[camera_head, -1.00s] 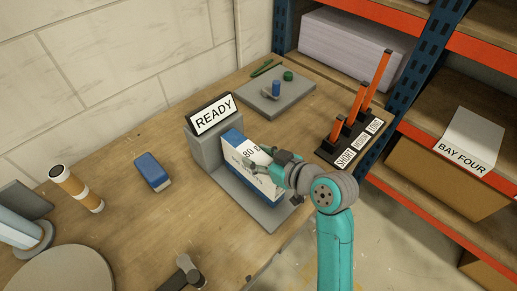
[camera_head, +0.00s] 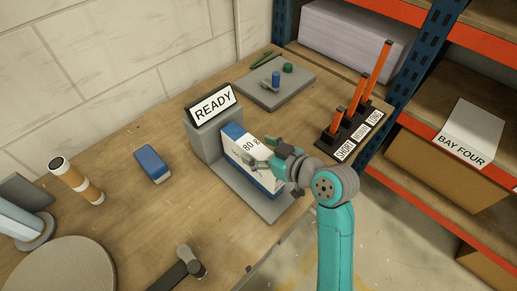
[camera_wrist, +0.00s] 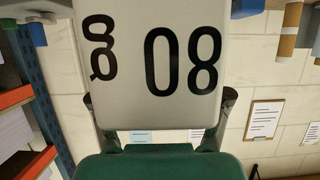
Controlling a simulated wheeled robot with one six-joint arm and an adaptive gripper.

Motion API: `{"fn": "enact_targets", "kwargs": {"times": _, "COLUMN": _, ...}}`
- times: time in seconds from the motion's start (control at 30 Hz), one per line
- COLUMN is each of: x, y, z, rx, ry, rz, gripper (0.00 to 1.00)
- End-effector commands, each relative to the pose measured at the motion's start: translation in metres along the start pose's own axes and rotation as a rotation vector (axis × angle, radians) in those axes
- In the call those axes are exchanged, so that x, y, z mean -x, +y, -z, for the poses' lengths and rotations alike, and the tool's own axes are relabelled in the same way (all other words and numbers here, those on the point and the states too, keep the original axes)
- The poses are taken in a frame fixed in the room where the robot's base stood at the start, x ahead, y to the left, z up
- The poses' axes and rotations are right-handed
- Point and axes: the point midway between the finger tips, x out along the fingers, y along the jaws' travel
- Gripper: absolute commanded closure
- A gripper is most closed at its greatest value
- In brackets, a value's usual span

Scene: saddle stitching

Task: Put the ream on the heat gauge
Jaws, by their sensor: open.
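The ream (camera_head: 240,150), a white pack with blue ends and "80 g" on its face, stands on the grey base plate (camera_head: 237,190) of the device with the READY sign (camera_head: 213,104); I take this device to be the heat gauge. My gripper (camera_head: 262,152) is open at the ream's right side, with its fingers close to the "80 g" face. In the wrist view the ream (camera_wrist: 135,50) fills the upper middle, its print upside down. The finger tips show at either side of its lower part; I cannot tell whether they touch it.
A blue block (camera_head: 152,164) and a banded cylinder (camera_head: 76,180) are on the bench at left. A grey plate (camera_head: 268,95) with small blue and green parts lies behind. A rack of orange posts (camera_head: 347,140) stands at right, before the shelving (camera_head: 440,155). Bench between them is free.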

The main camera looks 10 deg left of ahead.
Motion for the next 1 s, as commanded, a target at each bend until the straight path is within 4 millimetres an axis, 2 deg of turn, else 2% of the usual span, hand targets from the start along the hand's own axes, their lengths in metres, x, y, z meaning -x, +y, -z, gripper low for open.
{"fn": "enact_targets", "kwargs": {"times": 0.4, "x": 0.077, "y": 0.001, "z": 0.000, "rx": -0.001, "ry": 0.002, "rz": -0.005, "gripper": 0.23}}
{"fn": "enact_targets", "kwargs": {"times": 0.6, "x": 0.105, "y": 0.001, "z": 0.000, "rx": -0.001, "ry": 0.001, "rz": -0.003, "gripper": 0.23}}
{"fn": "enact_targets", "kwargs": {"times": 0.8, "x": 0.116, "y": 0.000, "z": 0.000, "rx": 0.000, "ry": 0.000, "rz": -0.001, "gripper": 0.23}}
{"fn": "enact_targets", "kwargs": {"times": 1.0, "x": 0.116, "y": 0.000, "z": 0.000, "rx": -0.001, "ry": 0.000, "rz": -0.001, "gripper": 0.23}}
